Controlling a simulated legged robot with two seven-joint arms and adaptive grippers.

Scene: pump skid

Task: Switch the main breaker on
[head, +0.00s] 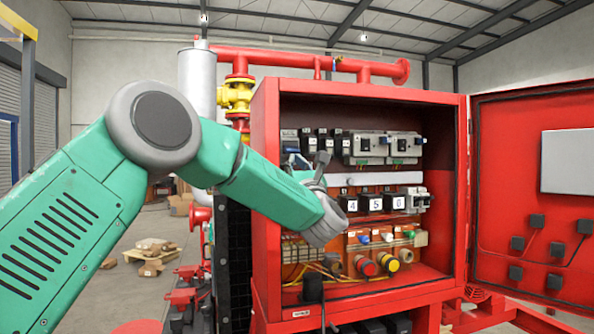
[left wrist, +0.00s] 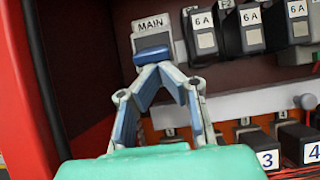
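The main breaker (left wrist: 152,32) is a grey block labelled MAIN with a blue lever (left wrist: 152,55) at its lower end, in the left wrist view. In the head view the breaker (head: 289,134) sits at the upper left inside the red cabinet (head: 265,200). My left gripper (left wrist: 160,68) points at it from below. Its two fingers converge and their tips look closed together just under the blue lever. I cannot tell whether the tips touch the lever; nothing shows between them. My right gripper is not in view.
Several smaller 6A breakers (left wrist: 204,33) stand right of the main breaker. Black numbered blocks (head: 370,203) and coloured buttons (head: 365,265) sit lower. The cabinet's left wall is close to my arm. The red door (head: 515,180) stands open at right.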

